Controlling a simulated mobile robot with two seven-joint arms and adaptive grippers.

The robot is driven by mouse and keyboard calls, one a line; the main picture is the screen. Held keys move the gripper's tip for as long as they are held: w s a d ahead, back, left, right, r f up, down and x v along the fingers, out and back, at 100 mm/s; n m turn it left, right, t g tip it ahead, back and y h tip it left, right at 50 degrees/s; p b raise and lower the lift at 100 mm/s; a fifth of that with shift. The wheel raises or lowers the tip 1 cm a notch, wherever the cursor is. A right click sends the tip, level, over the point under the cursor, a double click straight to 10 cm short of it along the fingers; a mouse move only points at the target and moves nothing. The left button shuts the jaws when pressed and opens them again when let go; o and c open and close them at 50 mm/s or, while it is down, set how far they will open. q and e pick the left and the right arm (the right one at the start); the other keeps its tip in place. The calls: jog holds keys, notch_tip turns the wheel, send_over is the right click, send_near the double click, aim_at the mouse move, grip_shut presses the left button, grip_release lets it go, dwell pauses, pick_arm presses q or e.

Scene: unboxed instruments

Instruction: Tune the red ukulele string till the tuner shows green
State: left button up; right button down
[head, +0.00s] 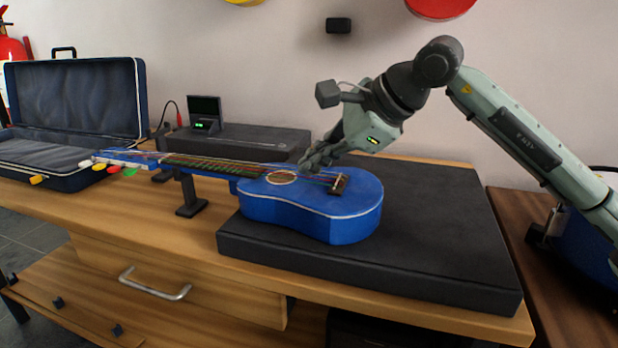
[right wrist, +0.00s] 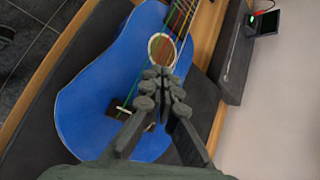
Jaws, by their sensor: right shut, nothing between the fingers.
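A blue ukulele (head: 325,215) lies face up on a black mat, its neck pointing left. Its body fills the middle of the right wrist view (right wrist: 95,95). Coloured strings run over the sound hole (head: 281,177) to the bridge (head: 340,183). At the headstock (head: 125,157) are a red peg (head: 113,169), a green peg (head: 130,171) and white and yellow ones. The tuner (head: 205,107) has a dark screen and small green lights on its base. My right gripper (head: 308,163) is shut and empty over the strings beside the sound hole; I cannot tell whether it touches them. My left gripper is out of view.
A neck stand (head: 190,198) holds up the neck. An open blue case (head: 75,100) is at the left. A long dark box (head: 245,140) lies behind the neck. The mat (head: 430,230) is clear right of the ukulele.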

jog(key=shift+f, duration=0.2)
jog(key=shift+r, duration=0.75)
notch_tip(320, 180, up, 5)
jog(key=p, duration=0.3)
dwell(0.3)
dwell(1.7)
